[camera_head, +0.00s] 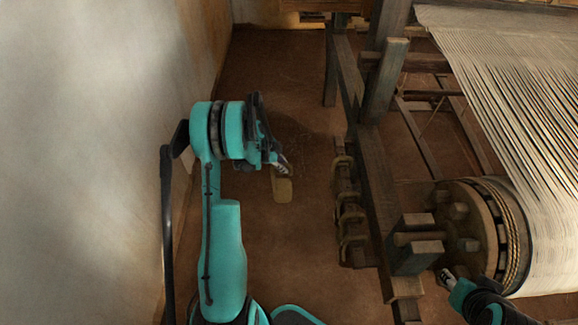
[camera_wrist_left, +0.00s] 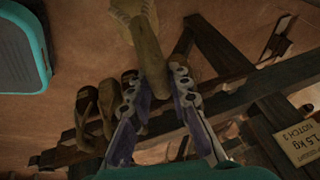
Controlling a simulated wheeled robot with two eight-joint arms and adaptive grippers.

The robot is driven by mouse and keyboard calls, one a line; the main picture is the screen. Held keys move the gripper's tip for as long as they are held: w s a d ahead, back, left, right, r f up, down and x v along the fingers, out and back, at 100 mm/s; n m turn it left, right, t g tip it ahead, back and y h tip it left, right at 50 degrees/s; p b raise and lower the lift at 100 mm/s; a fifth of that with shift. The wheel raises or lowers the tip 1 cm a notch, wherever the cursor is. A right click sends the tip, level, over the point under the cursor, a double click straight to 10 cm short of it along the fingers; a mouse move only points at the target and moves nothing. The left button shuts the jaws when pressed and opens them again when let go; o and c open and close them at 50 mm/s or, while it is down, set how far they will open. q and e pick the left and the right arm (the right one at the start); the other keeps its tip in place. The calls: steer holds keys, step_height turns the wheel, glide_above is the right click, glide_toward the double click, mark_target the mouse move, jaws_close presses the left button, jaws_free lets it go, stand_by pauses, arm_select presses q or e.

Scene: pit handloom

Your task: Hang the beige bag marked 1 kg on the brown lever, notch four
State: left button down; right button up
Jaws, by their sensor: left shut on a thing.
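A beige bag (camera_head: 283,189) hangs from my left gripper (camera_head: 284,168) over the open floor, left of the loom frame. In the left wrist view the fingers of the left gripper (camera_wrist_left: 168,100) close on the bag's narrow neck (camera_wrist_left: 149,62); its wider part reaches the top edge. No marking on the bag is readable. My right gripper (camera_head: 447,276) is low at the right, beside the loom's roller; its jaws are too small to judge. I cannot tell for sure which wooden piece is the brown lever, and no notch four is readable.
Several brown looped pieces (camera_head: 347,205) line the loom's side beam (camera_head: 372,190). A sign (camera_wrist_left: 301,138) reading "1.5 kg notch 2" shows in the left wrist view. A white wall (camera_head: 80,160) stands at the left. Bare floor (camera_head: 290,260) lies between wall and loom.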

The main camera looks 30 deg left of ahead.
arm_select(q)
steer(key=s+a, duration=0.3)
steer(key=a, duration=0.2)
steer(key=shift+s+r, duration=0.25)
steer(key=shift+r, duration=0.15)
